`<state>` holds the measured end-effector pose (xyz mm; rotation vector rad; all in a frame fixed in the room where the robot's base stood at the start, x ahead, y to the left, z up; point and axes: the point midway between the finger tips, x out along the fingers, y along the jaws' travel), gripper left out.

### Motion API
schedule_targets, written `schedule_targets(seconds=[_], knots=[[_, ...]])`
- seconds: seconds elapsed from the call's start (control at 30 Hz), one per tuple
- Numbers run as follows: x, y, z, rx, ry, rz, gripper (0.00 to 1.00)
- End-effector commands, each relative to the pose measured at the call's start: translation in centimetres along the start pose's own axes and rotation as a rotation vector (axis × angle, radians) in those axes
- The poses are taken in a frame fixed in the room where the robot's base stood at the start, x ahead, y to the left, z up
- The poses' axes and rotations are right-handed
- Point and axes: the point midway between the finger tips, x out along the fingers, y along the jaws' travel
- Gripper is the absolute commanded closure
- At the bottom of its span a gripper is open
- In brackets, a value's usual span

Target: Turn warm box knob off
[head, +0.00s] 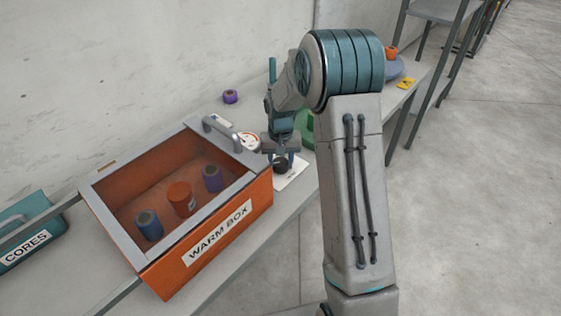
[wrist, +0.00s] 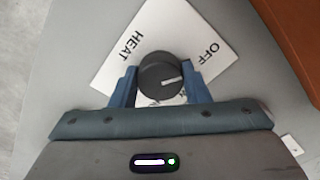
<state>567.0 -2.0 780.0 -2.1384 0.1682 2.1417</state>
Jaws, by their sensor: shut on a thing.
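The warm box knob (wrist: 162,78) is a round black dial with a white pointer line, on a white plate (wrist: 150,32) marked HEAT and OFF. In the wrist view the pointer line points to the right, toward the OFF side but below the word OFF. My gripper (wrist: 160,92) has its two blue fingers on either side of the knob, shut on it. In the head view my gripper (head: 281,157) reaches down over the knob (head: 280,167), beside the right end of the orange warm box (head: 213,242). The knob is partly hidden there by the fingers.
The warm box has a grey frame and handle and holds blue, orange and purple cores (head: 181,197). A teal CORES bin (head: 28,232) is at the left. A purple roll (head: 230,96) lies near the wall. A green object (head: 305,128) is behind my gripper.

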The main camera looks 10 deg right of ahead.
Motion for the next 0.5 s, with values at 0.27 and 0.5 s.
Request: schedule_targets(seconds=[0.27, 0.5], knots=[[-0.2, -0.1, -0.18, -0.017, 0.007, -0.002, 0.8], [-0.21, -0.11, -0.19, -0.018, 0.007, -0.002, 0.52]])
